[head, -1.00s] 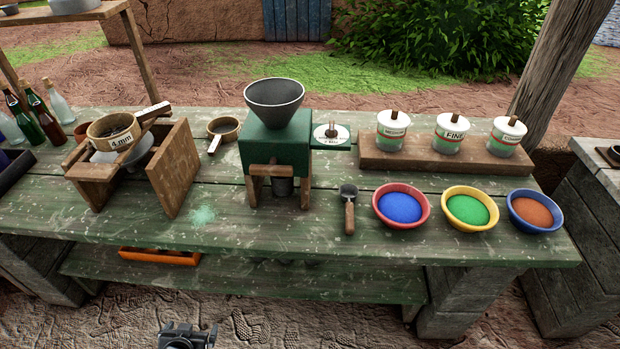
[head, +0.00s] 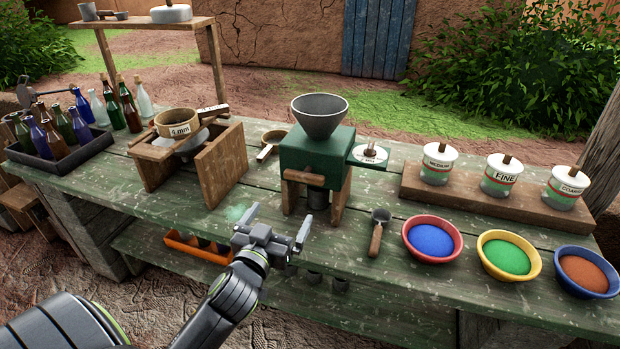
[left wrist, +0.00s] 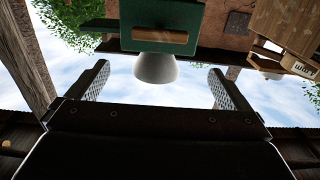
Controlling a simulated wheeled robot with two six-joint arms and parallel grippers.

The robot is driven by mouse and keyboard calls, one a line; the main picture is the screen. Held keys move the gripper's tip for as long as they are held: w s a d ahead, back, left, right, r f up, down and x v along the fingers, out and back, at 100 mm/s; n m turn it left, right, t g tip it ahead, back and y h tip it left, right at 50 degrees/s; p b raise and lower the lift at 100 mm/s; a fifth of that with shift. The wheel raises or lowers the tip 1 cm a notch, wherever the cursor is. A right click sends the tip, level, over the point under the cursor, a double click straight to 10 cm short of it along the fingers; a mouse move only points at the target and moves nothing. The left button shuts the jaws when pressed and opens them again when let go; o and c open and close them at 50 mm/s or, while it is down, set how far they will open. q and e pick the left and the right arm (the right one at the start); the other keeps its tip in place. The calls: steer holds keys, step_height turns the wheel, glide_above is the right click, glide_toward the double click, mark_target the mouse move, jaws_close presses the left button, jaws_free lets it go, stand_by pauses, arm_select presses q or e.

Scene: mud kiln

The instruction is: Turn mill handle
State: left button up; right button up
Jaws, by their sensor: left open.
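The mill is a green box (head: 312,155) with a grey funnel hopper (head: 320,118) on top, standing on wooden legs on the table. A wooden bar (head: 303,177) runs across its front. A side plate on its right carries a labelled pale disc (head: 370,154) with a small upright knob. My left gripper (head: 277,222) is open and empty, in front of the mill and lower than the wooden bar, not touching it. In the left wrist view the mill appears upside down, with its wooden bar (left wrist: 160,37) beyond the open fingers (left wrist: 158,80). My right gripper is out of view.
A scoop (head: 377,232) and bowls of blue (head: 433,257), green and orange powder stand right of the mill. Lidded jars sit on a wooden block (head: 470,200) behind. A sieve on a wooden stand (head: 222,165) is to the left. The table's front edge is below my gripper.

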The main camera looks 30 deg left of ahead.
mark_target(303, 179)
arm_select(q)
steer(key=p+x, duration=0.2)
steer(key=x, duration=1.3)
steer(key=shift+w, duration=0.4)
steer(key=shift+c, duration=0.4)
steer(key=c, duration=0.5)
steer(key=shift+c, duration=0.2)
steer(key=shift+m+p, duration=0.3)
steer(key=shift+m, duration=0.2)
